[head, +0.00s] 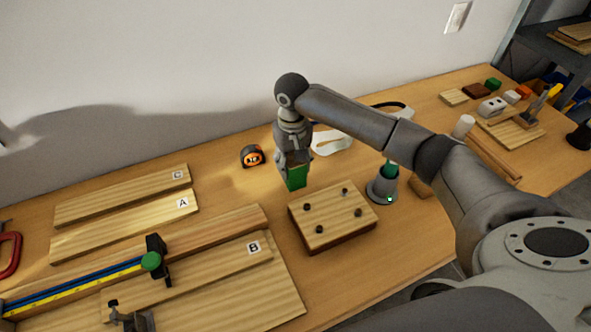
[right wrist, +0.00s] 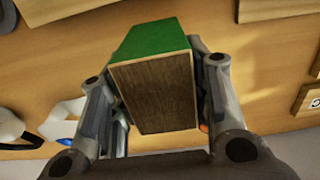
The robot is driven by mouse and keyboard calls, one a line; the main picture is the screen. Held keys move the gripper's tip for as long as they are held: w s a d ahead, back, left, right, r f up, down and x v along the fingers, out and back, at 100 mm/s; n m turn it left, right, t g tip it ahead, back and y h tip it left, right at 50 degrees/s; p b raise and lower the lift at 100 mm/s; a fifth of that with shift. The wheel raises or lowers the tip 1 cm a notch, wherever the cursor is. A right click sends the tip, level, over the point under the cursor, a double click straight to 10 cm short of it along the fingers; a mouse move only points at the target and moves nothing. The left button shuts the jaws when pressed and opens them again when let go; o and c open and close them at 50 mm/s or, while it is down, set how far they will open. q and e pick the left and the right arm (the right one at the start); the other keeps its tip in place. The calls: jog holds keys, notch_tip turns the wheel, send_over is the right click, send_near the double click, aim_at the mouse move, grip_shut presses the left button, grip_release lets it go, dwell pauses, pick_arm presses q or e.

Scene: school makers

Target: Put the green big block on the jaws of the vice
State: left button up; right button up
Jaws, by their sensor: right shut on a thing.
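The green big block (head: 297,179) is held between the fingers of my right gripper (head: 293,162). It hangs above the table, behind a wooden board with dark pegs. In the right wrist view the green block (right wrist: 155,45) sits between both fingers, with a brown wood-grain face toward the camera. My right gripper (right wrist: 158,95) is shut on it there. I cannot clearly make out a vice with jaws in either view. My left gripper is not in view.
The pegged board (head: 333,215) lies in front of the block, with a grey cone-shaped stand (head: 382,190) to its right. A tape measure (head: 252,156) is behind. Small blocks lie far right.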

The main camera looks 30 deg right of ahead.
jog(key=shift+w+d+f, duration=0.25)
jog(key=shift+d+f, duration=0.15)
jog(key=shift+f, duration=0.15)
jog(key=shift+w+d+f, duration=0.1)
jog(key=shift+d+f, duration=0.05)
jog(key=shift+f, duration=1.6)
jog(key=o, duration=0.7)
jog(key=shift+f, duration=0.15)
jog(key=o, duration=0.4)
